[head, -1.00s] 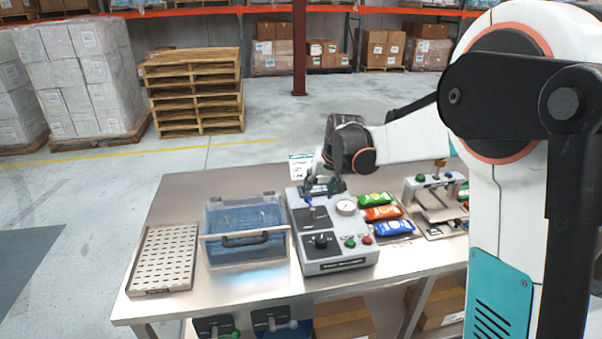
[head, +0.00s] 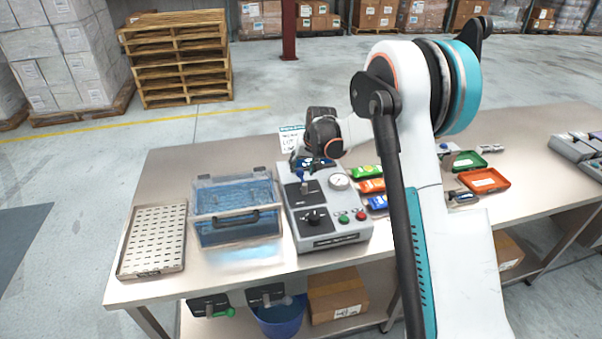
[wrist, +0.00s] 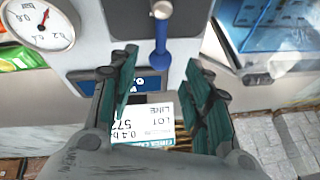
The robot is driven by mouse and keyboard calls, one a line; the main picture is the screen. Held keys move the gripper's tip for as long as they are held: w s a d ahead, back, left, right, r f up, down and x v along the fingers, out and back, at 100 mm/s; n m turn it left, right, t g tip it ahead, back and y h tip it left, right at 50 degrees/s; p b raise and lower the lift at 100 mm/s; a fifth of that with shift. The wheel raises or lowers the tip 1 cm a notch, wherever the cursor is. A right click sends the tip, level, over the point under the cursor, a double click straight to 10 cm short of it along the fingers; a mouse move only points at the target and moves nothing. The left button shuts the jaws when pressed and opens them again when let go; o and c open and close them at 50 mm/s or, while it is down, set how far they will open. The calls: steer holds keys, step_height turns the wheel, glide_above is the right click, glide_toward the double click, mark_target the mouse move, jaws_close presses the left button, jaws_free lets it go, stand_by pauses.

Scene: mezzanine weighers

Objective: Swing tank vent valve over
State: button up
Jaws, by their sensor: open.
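I see no contact between fingers and lever. In the head view my gripper (head: 313,161) is over the back of the box, partly hidden by my wrist. The clear blue-tinted tank (head: 238,203) stands left of the box.
The box carries a pressure gauge (head: 339,182), a black knob (head: 313,217) and green and red buttons. A perforated tray (head: 153,242) lies at the far left. Coloured packets (head: 371,186) lie right of the box. A printed label card (wrist: 150,123) shows below the fingers.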

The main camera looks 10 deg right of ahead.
mark_target(301, 171)
steer(key=shift+x, duration=2.1)
jaws_close()
